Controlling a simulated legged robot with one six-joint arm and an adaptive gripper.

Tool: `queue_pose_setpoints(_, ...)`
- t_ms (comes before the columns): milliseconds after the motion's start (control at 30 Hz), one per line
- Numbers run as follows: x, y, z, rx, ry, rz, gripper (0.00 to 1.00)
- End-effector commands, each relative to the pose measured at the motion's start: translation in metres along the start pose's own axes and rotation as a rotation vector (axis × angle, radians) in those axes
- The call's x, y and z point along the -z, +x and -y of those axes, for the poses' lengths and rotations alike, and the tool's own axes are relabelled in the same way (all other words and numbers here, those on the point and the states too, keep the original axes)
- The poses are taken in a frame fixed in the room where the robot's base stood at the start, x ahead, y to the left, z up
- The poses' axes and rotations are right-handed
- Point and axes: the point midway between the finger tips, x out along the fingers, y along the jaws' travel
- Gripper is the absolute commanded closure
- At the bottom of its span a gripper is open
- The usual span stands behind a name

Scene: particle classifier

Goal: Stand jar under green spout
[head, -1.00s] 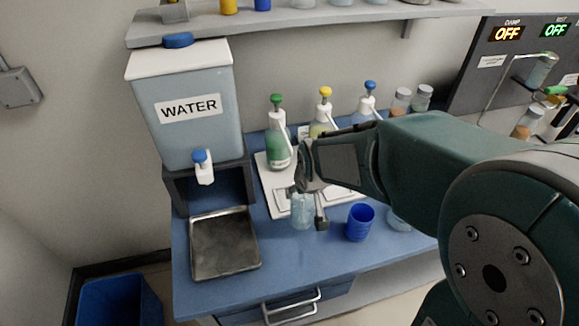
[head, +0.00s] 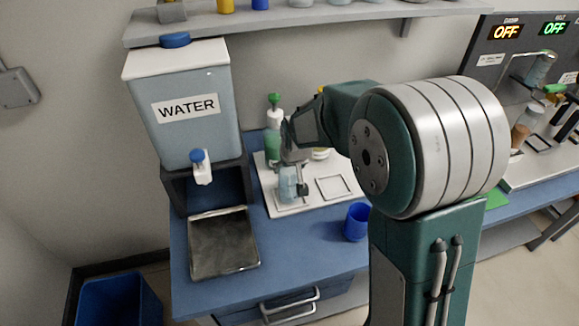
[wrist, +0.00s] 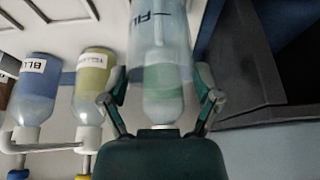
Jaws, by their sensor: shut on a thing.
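The clear, bluish jar (head: 288,188) is upright between the fingers of my gripper (head: 292,172), which is shut on it. It is over the left outlined square on the white board (head: 312,207), in front of the green-topped dispenser bottle (head: 273,146). Whether its base touches the board I cannot tell. In the wrist view, the jar (wrist: 160,25) with dark lettering is between the fingertips (wrist: 160,88). The green bottle lines up with it there, its green liquid showing at the jar's lower end. The green spout's tip is hidden by my gripper.
A yellow-labelled bottle (wrist: 92,88) and a blue-labelled bottle (wrist: 40,88) stand beside it. The right outlined square (head: 334,187) is empty. A blue cup (head: 357,221) stands at the front right. The water tank (head: 185,105) and metal tray (head: 224,245) are on the left.

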Motion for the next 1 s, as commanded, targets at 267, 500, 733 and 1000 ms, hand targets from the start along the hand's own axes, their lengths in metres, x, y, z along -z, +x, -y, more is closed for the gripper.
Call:
queue_pose_setpoints(267,0.0,0.001,0.0,0.0,0.0,-0.003,0.8)
queue_pose_setpoints(500,-0.001,0.003,0.0,0.0,0.0,-0.002,0.0)
queue_pose_setpoints(733,-0.001,0.003,0.0,0.0,0.0,-0.002,0.0)
queue_pose_setpoints(1000,0.001,-0.019,0.0,0.0,0.0,-0.006,0.0)
